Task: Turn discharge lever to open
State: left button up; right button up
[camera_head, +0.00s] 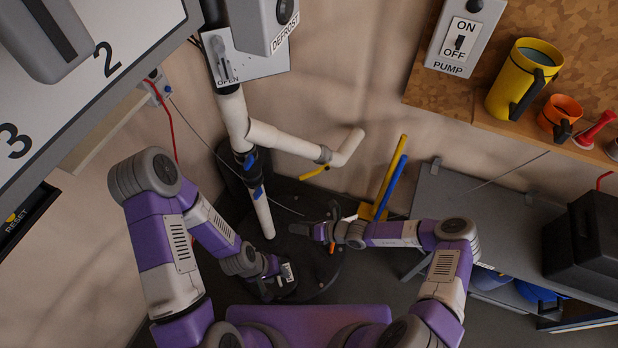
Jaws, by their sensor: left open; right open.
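A white panel (258,67) marked OPEN is at the top, above the white pipes. A grey lever (219,55) is on its left side, just above the OPEN label; a grey box (265,24) marked DEFROST covers part of this panel. My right gripper (318,231) is open and empty near the floor, right of the vertical pipe. My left gripper (272,289) is open, lower and left of it. Both are well below the panel and touch neither lever. Their fingertips are small and dark.
A large numbered white panel (88,80) fills the upper left. A pump switch box (464,38) and a shelf with a yellow jug (523,78) are at the upper right. A grey bench (480,215) with a black case (588,245) stands at right. Yellow and blue bars (390,180) stand near the bench.

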notch_tip(320, 180, down, 5)
jog(key=s+n+g+h, duration=0.2)
jog(key=s+n+h, duration=0.1)
jog(key=n, duration=0.3)
jog(key=n+t+h+b, duration=0.2)
jog(key=n+t+h, duration=0.3)
jog(key=n+t, duration=0.9)
send_near(308, 177)
jog(key=w+a+m+t, duration=0.1)
jog(key=w, duration=0.2)
jog(key=x, duration=0.2)
jog(key=b+x, duration=0.1)
jog(key=x, duration=0.4)
jog(key=shift+f, duration=0.25)
jog(key=shift+c, duration=0.2)
grip_shut()
